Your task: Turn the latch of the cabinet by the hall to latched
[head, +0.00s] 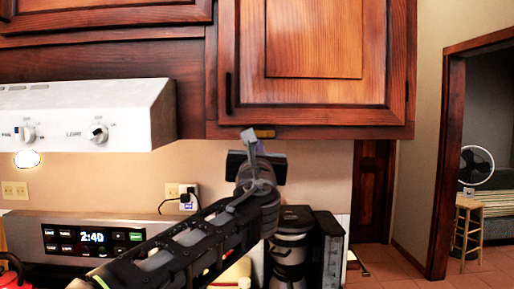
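The wooden cabinet (313,40) by the hall hangs at the upper middle right, its door looking closed. A black vertical handle (228,93) is on the door's left side. A small brass-coloured piece (264,133), which looks like the latch, sits at the door's bottom edge; which way it is turned is too small to tell. My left gripper (249,136) reaches up from below, its grey tip just left of the brass piece. I cannot tell whether they touch, or whether the fingers are open or shut. My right gripper is not in view.
A white range hood (85,113) is at the left, above a stove panel (90,238) with a lit clock. Dark and grey appliances (290,250) stand below the cabinet. A doorway at the right shows a fan (476,165) and a wooden stool (466,228).

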